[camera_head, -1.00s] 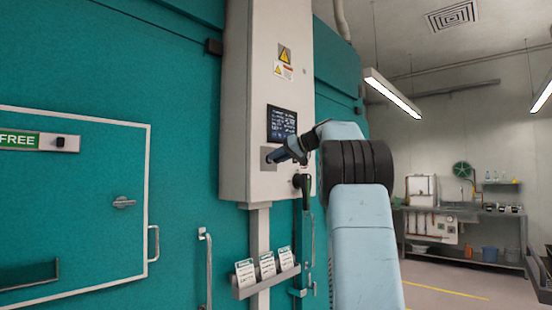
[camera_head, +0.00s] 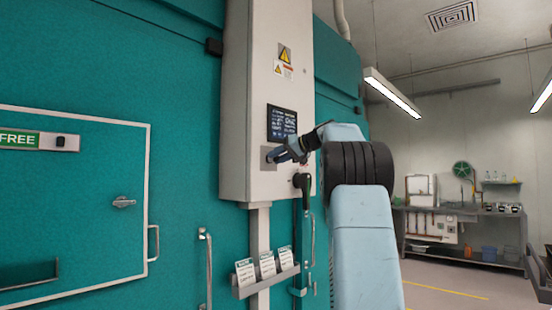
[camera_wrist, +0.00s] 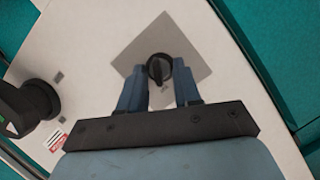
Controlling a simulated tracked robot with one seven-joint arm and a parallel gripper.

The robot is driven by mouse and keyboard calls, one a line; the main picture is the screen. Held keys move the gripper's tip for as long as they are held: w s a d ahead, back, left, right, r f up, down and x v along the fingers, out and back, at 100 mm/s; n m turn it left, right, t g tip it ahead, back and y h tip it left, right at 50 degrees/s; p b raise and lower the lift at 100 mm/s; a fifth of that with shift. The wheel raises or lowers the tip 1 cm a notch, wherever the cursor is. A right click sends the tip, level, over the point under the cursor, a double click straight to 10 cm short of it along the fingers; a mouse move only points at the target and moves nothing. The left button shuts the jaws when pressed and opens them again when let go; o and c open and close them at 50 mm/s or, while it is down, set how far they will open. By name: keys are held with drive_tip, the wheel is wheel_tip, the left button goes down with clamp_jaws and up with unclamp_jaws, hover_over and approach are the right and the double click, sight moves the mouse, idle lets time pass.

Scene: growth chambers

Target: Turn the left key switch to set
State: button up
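In the wrist view a round black key switch (camera_wrist: 159,69) with a raised bar sits on a grey square plate (camera_wrist: 190,50) on the white cabinet. My gripper (camera_wrist: 159,74) is open, with one blue finger on each side of the switch. I cannot tell whether the fingers touch it. In the head view my gripper (camera_head: 276,156) is at the cabinet front, below the dark screen. It covers the switch there, and only part of the plate (camera_head: 265,152) shows. Any set marking is too small to read.
The white cabinet (camera_head: 240,100) carries a dark screen (camera_head: 282,123) just above my gripper. A black handle (camera_head: 303,182) sticks out below right; it also shows at left in the wrist view (camera_wrist: 35,102). A card rack (camera_head: 268,282) hangs lower. Teal walls flank the cabinet.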

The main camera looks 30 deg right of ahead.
drive_tip(key=shift+s+d, duration=0.1)
drive_tip(key=shift+s+d+r, duration=0.15)
drive_tip(key=shift+s+d, duration=0.05)
drive_tip(key=shift+s, duration=0.1)
drive_tip(key=v, duration=1.2)
drive_tip(key=shift+s, duration=0.3)
drive_tip(key=shift+d+r, duration=0.1)
drive_tip(key=s+a+f+m+g+h, duration=0.1)
drive_tip(key=s+a+f, duration=0.2)
drive_tip(key=a+f, duration=0.35)
drive_tip(key=s+a+f+g+h, duration=0.1)
drive_tip(key=s+a+f+g, duration=0.2)
drive_tip(key=a, duration=0.6)
drive_tip(key=s+a+f+m+h, duration=0.1)
drive_tip(key=s+a+f, duration=0.3)
drive_tip(key=a, duration=0.4)
drive_tip(key=s+a+f+n+g+h, duration=0.1)
drive_tip(key=s+a+f, duration=0.3)
drive_tip(key=s+f, duration=0.8)
drive_tip(key=s+a+f+n+g+h, duration=0.1)
drive_tip(key=s+a+f+h, duration=0.2)
drive_tip(key=s+f, duration=0.9)
drive_tip(key=shift+s+a+f+h, duration=0.15)
drive_tip(key=shift+a+f+h, duration=0.15)
drive_tip(key=shift+a+f, duration=0.7)
